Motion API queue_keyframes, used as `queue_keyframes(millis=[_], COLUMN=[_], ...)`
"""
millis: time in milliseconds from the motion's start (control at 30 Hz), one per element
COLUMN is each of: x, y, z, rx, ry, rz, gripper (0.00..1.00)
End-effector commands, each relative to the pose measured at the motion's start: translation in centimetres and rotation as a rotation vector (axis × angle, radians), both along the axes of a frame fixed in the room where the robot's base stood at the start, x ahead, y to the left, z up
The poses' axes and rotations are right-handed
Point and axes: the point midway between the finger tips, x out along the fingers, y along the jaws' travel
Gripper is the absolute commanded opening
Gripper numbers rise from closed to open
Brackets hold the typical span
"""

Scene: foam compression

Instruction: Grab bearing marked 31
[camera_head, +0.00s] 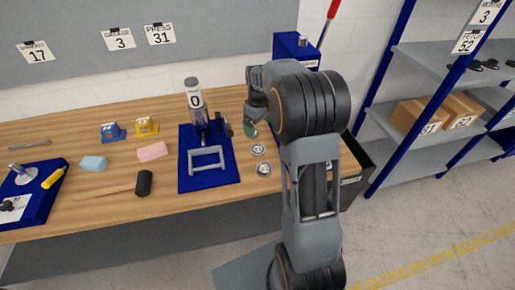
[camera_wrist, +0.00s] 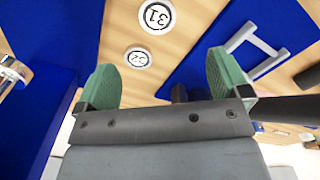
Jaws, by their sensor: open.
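The bearing marked 31 (camera_wrist: 156,16) is a round piece with a white top, near the top edge of the wrist view. In the head view it appears to be the nearer of two discs (camera_head: 263,169) on the wooden bench, though its number is too small to read surely. The bearing marked 32 (camera_wrist: 138,58) lies beside it, closer to my gripper, and also shows in the head view (camera_head: 258,150). My gripper (camera_wrist: 166,78) is open and empty, its green fingertips spread wide. In the head view its tip (camera_head: 250,131) is beyond both bearings, partly hidden by my arm.
A blue mat (camera_head: 190,184) with a grey frame (camera_head: 207,161) and a press marked 0 (camera_head: 195,97) lies left of the bearings. A mallet (camera_head: 144,183), foam blocks and clamps are farther left. A blue cabinet (camera_head: 287,46) stands behind my arm, with shelves at right.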

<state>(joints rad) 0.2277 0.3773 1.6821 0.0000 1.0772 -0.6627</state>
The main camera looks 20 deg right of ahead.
Motion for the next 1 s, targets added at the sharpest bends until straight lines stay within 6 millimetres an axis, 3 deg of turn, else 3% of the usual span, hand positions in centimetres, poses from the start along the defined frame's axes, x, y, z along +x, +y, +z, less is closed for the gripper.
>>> queue_keyframes(millis=[400,733,1000], x=[0.3,0.3,0.6], y=[-0.2,-0.3,-0.4], z=[-6.9,-8.9,-12.5], rx=[0.002,0.002,0.002], ry=[0.009,0.008,0.009], rz=[0.007,0.007,0.006], gripper=[0.94,0.94,0.94])
